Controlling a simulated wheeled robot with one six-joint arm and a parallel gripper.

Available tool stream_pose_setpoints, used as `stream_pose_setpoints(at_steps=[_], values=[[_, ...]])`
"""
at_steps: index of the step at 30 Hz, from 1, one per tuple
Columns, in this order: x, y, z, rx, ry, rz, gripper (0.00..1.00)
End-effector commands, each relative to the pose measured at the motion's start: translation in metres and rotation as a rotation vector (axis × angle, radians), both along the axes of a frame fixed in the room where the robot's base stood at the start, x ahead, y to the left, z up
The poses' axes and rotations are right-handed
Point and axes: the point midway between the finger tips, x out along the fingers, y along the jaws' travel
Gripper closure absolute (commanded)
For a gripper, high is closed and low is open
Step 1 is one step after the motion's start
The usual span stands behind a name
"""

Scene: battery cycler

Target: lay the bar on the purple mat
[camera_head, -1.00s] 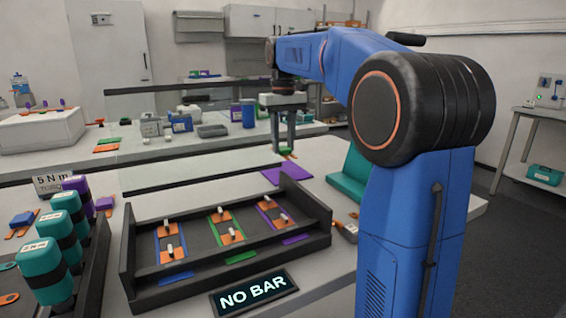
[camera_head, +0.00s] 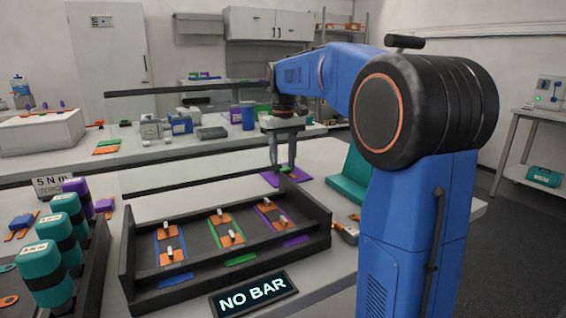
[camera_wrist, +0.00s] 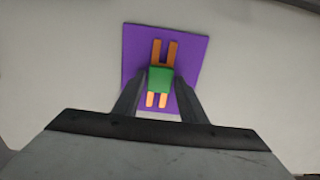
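The bar (camera_wrist: 160,79) has a green middle and orange prongs at both ends. In the wrist view it lies between the fingertips of my gripper (camera_wrist: 160,76), which meet its green sides. The purple mat (camera_wrist: 190,52) is directly below, and the bar is within its outline. In the head view my gripper (camera_head: 283,168) points down at the mat (camera_head: 270,179), with a bit of green bar (camera_head: 286,169) between the fingertips. The bar is at or just above the mat; I cannot tell whether it touches.
A dark tray (camera_head: 205,259) with several orange pieces stands in front of the mat. A teal block (camera_head: 352,178) is right of the mat. A sign reading NO BAR (camera_head: 253,293) stands in front. Teal cylinders (camera_head: 45,272) stand at left.

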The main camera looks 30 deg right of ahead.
Motion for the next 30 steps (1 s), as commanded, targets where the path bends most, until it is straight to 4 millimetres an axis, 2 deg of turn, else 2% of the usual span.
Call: stream_pose_setpoints(at_steps=[10,14,30], values=[[0.0,0.0,0.001,0.0,-0.001,0.0,0.51],[0.001,0.0,0.009,0.0,-0.002,0.0,0.51],[0.001,0.0,0.102,0.0,-0.002,0.0,0.51]])
